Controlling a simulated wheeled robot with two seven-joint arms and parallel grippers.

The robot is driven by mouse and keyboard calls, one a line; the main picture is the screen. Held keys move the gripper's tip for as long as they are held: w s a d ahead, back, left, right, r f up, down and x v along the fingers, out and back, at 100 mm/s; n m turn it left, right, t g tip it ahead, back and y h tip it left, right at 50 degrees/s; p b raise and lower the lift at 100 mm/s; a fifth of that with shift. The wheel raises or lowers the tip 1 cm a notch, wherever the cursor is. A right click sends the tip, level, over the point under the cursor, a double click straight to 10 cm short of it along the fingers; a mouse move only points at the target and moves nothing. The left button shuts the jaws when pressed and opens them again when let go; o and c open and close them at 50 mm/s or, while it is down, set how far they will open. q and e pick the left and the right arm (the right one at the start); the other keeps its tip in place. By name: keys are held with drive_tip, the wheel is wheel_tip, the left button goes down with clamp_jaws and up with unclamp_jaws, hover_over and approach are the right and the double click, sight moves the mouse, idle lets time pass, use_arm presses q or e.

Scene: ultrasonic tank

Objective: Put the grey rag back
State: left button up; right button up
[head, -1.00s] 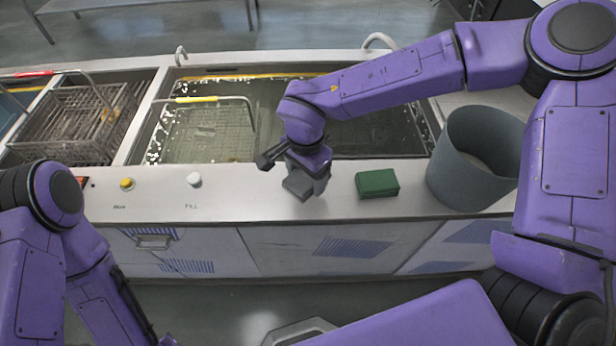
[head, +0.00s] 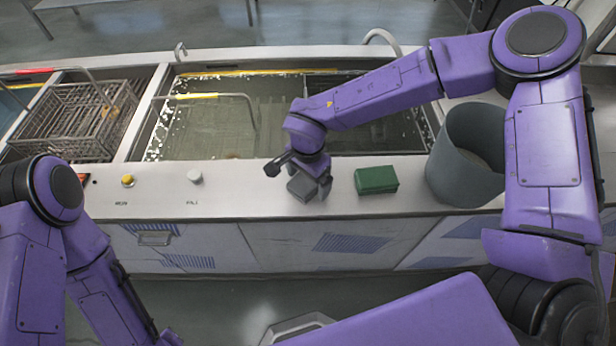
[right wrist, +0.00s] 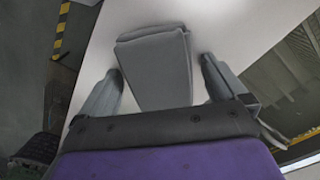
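The grey rag (head: 301,187), a folded block, is on the front ledge of the tank counter in the head view. In the right wrist view the rag (right wrist: 155,65) lies between the two fingers of my right gripper (right wrist: 160,82). The fingers are spread, with a clear gap between the rag and the right-hand finger. In the head view my right gripper (head: 312,178) is just above and around the rag and partly covers it. My left arm comes in at the lower left, but its gripper is out of view.
A green block-shaped cloth (head: 376,180) lies right of the rag. A grey bin (head: 462,165) stands farther right. Behind are the liquid-filled tank (head: 235,130) and a wire basket (head: 75,120). Yellow (head: 127,181) and white (head: 194,176) knobs stand on the ledge to the left.

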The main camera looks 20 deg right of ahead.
wheel_tip(320, 180, up, 12)
drive_tip(key=shift+r+b, duration=0.2)
drive_tip(key=shift+b, duration=0.15)
idle(0.5)
